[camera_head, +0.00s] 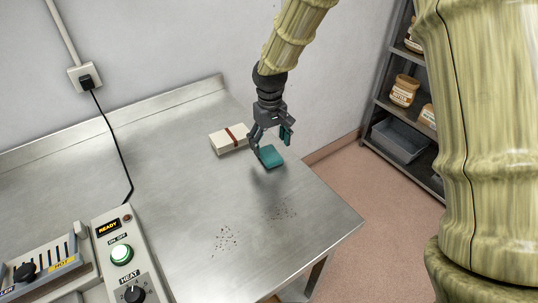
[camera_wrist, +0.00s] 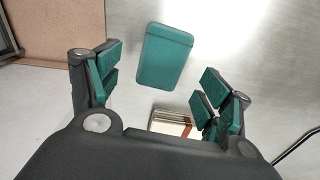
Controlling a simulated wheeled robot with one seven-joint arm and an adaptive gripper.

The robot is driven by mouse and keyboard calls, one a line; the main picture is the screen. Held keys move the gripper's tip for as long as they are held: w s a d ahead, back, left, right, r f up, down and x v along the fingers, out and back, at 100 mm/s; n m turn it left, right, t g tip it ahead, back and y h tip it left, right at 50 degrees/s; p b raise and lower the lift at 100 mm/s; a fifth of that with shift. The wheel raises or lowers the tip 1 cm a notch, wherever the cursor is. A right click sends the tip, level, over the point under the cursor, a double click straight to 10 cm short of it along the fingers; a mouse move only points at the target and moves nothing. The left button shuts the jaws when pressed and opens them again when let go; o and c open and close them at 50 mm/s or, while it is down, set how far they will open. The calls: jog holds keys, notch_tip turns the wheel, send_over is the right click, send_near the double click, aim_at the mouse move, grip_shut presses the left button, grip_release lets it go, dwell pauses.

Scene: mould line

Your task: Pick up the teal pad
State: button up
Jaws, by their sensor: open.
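The teal pad (camera_head: 271,156) is a small rounded block lying on the steel table (camera_head: 190,195), near its right edge. My gripper (camera_head: 272,143) is open and empty, just above and beside the pad in the head view. In the wrist view the pad (camera_wrist: 164,57) lies ahead, between the lines of the two open fingers (camera_wrist: 155,85) and beyond their tips. The fingers have teal inner faces, much like the pad's colour. I cannot tell the exact height of the fingertips above the pad.
A cream box with a red-brown band (camera_head: 230,139) lies close behind the pad, to the left. A control panel (camera_head: 122,255) stands at the front left. A shelf with jars (camera_head: 404,90) is at the right. The table's middle is clear apart from dark specks.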

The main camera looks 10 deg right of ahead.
aim_at(270, 152)
jog(key=shift+w+f, duration=0.25)
jog(key=shift+f, duration=0.2)
jog(key=shift+a+f+p, duration=0.1)
jog(key=shift+f+p, duration=0.25)
jog(key=shift+p, duration=0.05)
jog(key=shift+s+f, duration=0.3)
jog(key=shift+s, duration=0.05)
jog(key=shift+s+f, duration=0.25)
jog(key=shift+s, duration=0.3)
jog(key=shift+w+f, duration=0.6)
jog(key=shift+w, duration=0.05)
jog(key=shift+s+r, duration=0.25)
jog(key=shift+s, duration=0.1)
jog(key=c, duration=0.9)
